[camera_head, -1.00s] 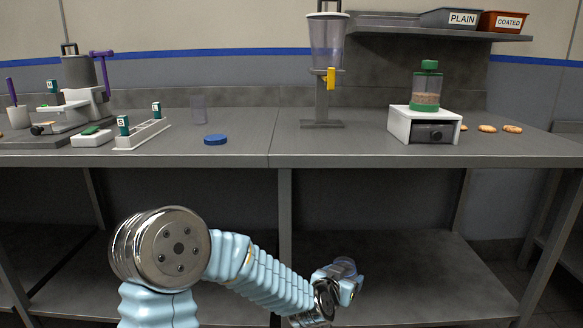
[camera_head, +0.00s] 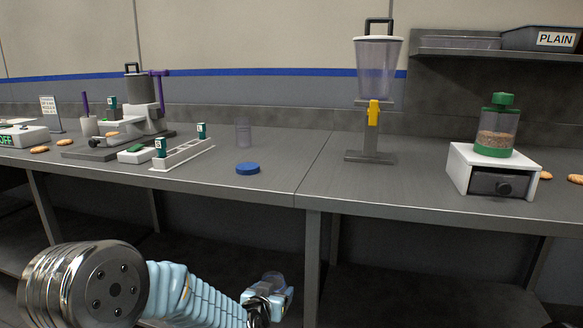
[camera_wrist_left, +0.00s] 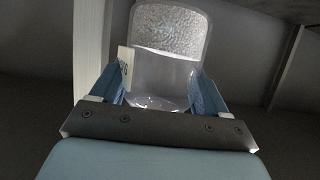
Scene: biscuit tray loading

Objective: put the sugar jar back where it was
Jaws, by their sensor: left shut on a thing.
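My left gripper (camera_head: 270,292) is low in front of the bench, below the height of its top. In the left wrist view the left gripper (camera_wrist_left: 165,100) is shut on a clear jar (camera_wrist_left: 165,75), with its blue fingers on either side. The jar holds white grainy stuff, looks like the sugar jar, and has a small pale label at its left edge. In the head view the jar (camera_head: 268,280) shows only in part. My right gripper is not in view.
A white rack with green tags (camera_head: 183,153) and a grey machine (camera_head: 142,100) stand on the left. A clear dispenser (camera_head: 377,70) stands mid-bench. A green-lidded jar (camera_head: 497,128) sits on a white box (camera_head: 488,172) at right. The bench (camera_head: 325,185) between lid and dispenser is clear.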

